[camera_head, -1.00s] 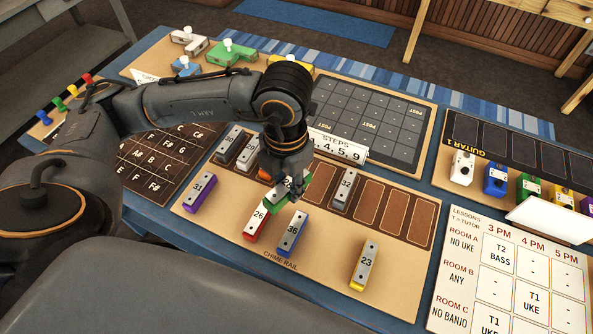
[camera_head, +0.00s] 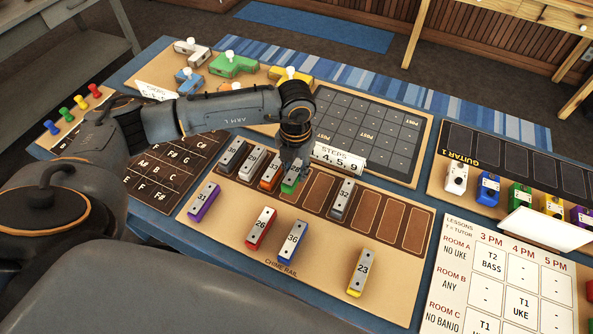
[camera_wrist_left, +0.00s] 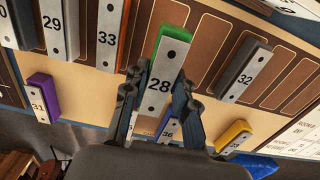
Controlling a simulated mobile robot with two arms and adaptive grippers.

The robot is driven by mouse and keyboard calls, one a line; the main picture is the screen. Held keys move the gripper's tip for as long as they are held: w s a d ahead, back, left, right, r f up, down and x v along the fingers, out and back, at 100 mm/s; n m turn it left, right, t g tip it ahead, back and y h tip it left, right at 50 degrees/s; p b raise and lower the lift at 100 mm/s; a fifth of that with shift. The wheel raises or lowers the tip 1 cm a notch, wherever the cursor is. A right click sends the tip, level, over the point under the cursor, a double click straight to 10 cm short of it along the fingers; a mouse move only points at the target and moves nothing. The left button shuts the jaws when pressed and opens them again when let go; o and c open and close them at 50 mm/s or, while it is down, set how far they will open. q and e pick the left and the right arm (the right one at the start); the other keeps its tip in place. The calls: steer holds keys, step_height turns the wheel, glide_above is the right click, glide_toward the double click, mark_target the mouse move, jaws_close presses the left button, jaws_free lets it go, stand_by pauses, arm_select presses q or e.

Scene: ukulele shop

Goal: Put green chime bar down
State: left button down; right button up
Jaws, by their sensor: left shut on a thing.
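The green chime bar (camera_head: 291,181), marked 28, is at the dark slot row of the chime rail (camera_head: 325,262), just right of the orange bar 33 (camera_head: 270,172). My left gripper (camera_head: 296,162) is above it and shut on it. In the left wrist view, the fingers stand on both sides of the green bar (camera_wrist_left: 167,64). I cannot tell whether the bar touches the slot floor. Bars 30 (camera_head: 231,155) and 29 (camera_head: 250,163) sit in the slots farther left. Bar 32 (camera_head: 343,198) sits farther right. My right gripper is not in view.
Bars 31 (camera_head: 204,202), 26 (camera_head: 261,229), 36 (camera_head: 293,241) and 23 (camera_head: 362,272) lie on the bare front of the rail. Empty slots lie on either side of bar 32. The STEPS card (camera_head: 338,158) stands close behind the slots.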

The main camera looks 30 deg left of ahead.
mark_target(296, 173)
arm_select(q)
steer(key=shift+w+a+f, duration=0.15)
steer(key=shift+w+f, duration=0.3)
steer(key=shift+f, duration=0.1)
steer(key=f+p, duration=0.1)
steer(key=f, duration=0.1)
steer(key=shift+w+a+f+p, duration=0.1)
steer(key=shift+w+f+p, duration=0.1)
steer(key=shift+f+p, duration=0.2)
steer(key=shift+f, duration=0.4)
steer(key=shift+f, duration=0.1)
steer(key=shift+f, duration=0.15)
steer(key=c, duration=1.1)
jaws_free()
steer(key=shift+o, duration=0.2)
